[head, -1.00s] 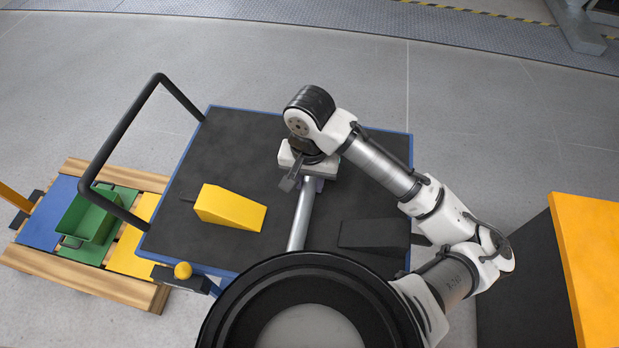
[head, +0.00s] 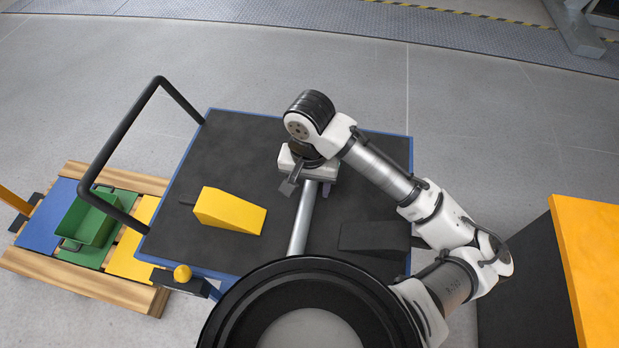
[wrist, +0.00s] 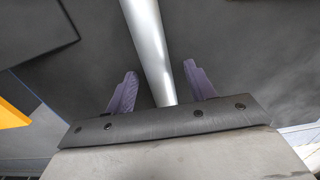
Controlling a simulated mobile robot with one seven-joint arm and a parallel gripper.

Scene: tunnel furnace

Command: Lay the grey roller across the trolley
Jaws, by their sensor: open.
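The grey roller (head: 303,222) lies on the dark top of the blue-edged trolley (head: 240,135), running from under my gripper toward my body; its near end is hidden by my base. My gripper (head: 307,187) is above the roller's far end. In the wrist view the roller (wrist: 149,45) passes between the two purple fingers of my gripper (wrist: 162,90), which are open on either side of it with a gap to each finger.
A yellow wedge (head: 228,209) lies left of the roller on the trolley and a black wedge (head: 372,237) lies right of it. The trolley's black handle (head: 122,133) rises at the left. An orange-topped block (head: 592,270) stands at right.

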